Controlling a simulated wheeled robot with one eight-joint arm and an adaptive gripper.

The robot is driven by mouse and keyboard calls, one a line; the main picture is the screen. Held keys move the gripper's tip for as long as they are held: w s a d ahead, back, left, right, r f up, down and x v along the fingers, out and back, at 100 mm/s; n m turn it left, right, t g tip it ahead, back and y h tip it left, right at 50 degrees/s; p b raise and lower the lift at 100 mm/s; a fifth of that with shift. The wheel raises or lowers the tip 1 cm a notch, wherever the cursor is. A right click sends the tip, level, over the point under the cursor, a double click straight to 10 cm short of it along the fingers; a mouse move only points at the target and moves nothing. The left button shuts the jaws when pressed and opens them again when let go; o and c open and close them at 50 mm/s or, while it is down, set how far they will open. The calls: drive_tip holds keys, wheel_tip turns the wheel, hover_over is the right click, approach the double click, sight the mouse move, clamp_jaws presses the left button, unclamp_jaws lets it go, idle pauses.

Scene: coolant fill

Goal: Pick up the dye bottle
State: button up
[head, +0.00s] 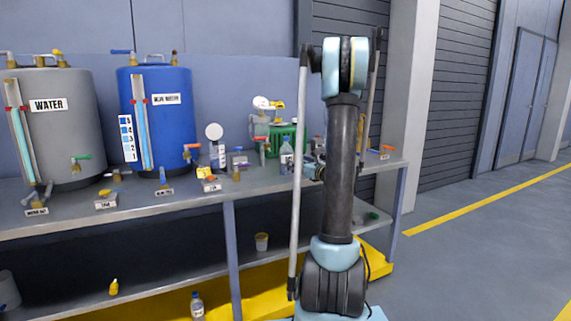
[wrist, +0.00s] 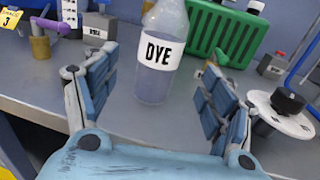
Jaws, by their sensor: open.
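The dye bottle (wrist: 160,52) is clear with a white DYE label and stands upright on the grey bench, with pale liquid inside. It also shows in the head view (head: 286,158), just left of my arm. My gripper (wrist: 150,80) is open in the wrist view, with one blue finger on each side. The bottle stands beyond the fingertips, roughly in line with the gap between them. Nothing is between the fingers. In the head view my arm hides most of my gripper.
A green ribbed container (wrist: 226,30) stands close behind the bottle to the right. A white disc with a black knob (wrist: 285,108) is near the right finger. Grey (head: 58,130) and blue (head: 160,110) tanks stand at the left on the bench (head: 200,198). Another bottle (head: 197,305) is on the lower level.

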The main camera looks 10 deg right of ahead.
sight(286, 156)
drive_tip(key=shift+x, duration=4.65)
drive_tip(key=shift+f, duration=0.2)
drive_tip(key=c, duration=1.5)
